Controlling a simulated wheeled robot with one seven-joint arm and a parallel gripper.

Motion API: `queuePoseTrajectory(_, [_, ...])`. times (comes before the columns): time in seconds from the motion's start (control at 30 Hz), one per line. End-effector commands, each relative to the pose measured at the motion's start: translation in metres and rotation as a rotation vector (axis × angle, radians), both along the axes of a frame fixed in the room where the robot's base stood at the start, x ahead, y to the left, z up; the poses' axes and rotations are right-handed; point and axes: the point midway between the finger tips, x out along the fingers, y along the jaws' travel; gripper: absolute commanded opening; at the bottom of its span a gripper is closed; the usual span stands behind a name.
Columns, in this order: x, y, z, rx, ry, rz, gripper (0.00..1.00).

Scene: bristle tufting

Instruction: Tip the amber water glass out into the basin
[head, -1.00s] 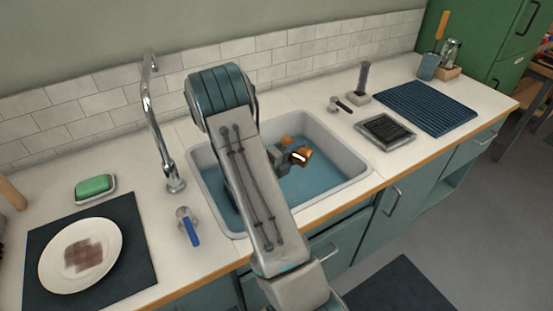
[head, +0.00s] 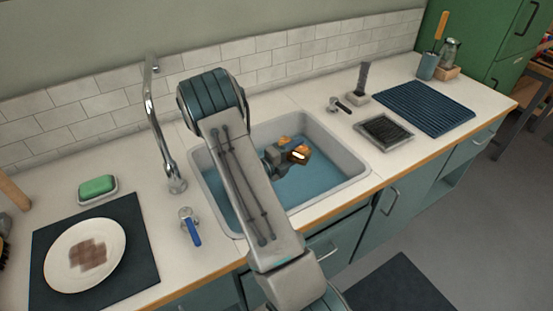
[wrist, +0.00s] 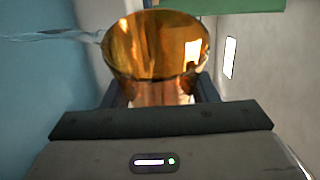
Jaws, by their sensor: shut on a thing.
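The amber water glass (wrist: 155,45) is in my gripper (wrist: 160,92), with a finger on each side of it. In the wrist view its round mouth shows, and a thin clear stream of water (wrist: 55,36) runs from the left side of its rim. In the head view, small amber parts of the glass (head: 284,140) show over the basin (head: 352,163), beside my gripper (head: 292,152). My arm hides the left part of the basin. The basin floor looks blue. How much water is left in the glass cannot be told.
The faucet (head: 158,130) stands left of my arm, with a blue-handled tap (head: 190,228) before it. A plate (head: 85,255) and green soap (head: 97,187) are further left. A dark tray (head: 384,131) and a ribbed blue mat (head: 425,106) lie right of the basin.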

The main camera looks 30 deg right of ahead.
Motion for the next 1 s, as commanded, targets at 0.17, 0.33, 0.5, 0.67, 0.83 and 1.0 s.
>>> queuePoseTrajectory(0.17, [0.000, 0.000, 0.003, -0.011, 0.019, 0.001, 0.20])
queuePoseTrajectory(0.33, [0.001, 0.000, 0.006, -0.021, 0.038, 0.001, 0.20])
queuePoseTrajectory(0.5, [0.000, -0.001, 0.009, -0.029, 0.055, 0.000, 0.20])
queuePoseTrajectory(0.67, [0.000, -0.001, 0.013, -0.040, 0.076, 0.001, 0.20])
queuePoseTrajectory(0.83, [0.003, 0.001, 0.025, -0.066, 0.127, 0.002, 0.20])
queuePoseTrajectory(1.0, [0.006, 0.003, 0.040, -0.107, 0.210, 0.003, 0.20])
